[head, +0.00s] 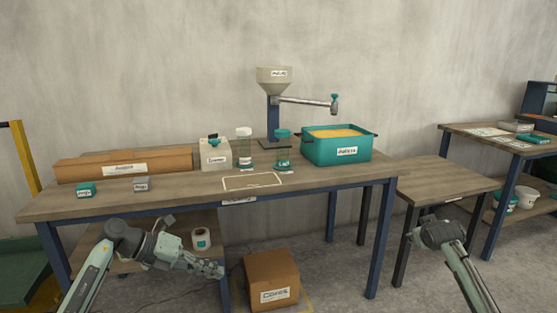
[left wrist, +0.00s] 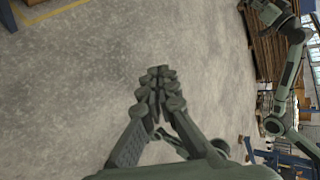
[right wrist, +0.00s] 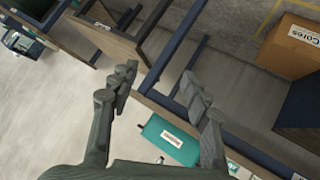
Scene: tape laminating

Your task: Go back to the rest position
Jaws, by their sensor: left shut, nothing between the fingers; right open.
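My left gripper (head: 208,267) is in front of the workbench (head: 310,186), below its top, at the lower left of the head view. In the left wrist view its fingertips (left wrist: 158,78) meet with nothing between them, over bare floor. My right arm (head: 440,236) is raised at the lower right of the head view, in front of the side table; its fingers are mostly hidden there. In the right wrist view my right gripper (right wrist: 163,92) has its fingers wide apart and empty. Both grippers appear clear of the furniture.
The bench carries a teal bin (head: 336,150) of yellow pellets, a hopper (head: 274,78), jars and a long cardboard box (head: 122,166). A Cores carton (head: 271,279) stands on the floor between the arms. A side table (head: 447,179) stands at right. Floor beneath the left gripper is clear.

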